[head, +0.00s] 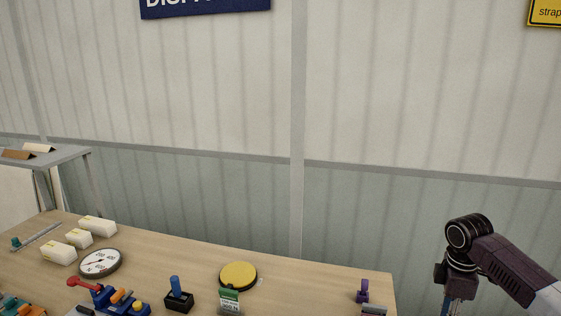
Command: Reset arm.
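The only arm in sight is my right arm, dark and jointed, at the lower right edge of the head view. It bends at a round black joint and its end runs down out of the picture to the right of the table. No gripper fingers show on it. My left arm and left gripper are not in view.
A wooden table (320,283) runs along the bottom. It holds white boxes (97,226), a round dial (100,262), a yellow disc (238,275), a blue-handled joystick (177,294) and a small purple item (363,291). A grey side table (65,155) stands at left. The table's right part is mostly clear.

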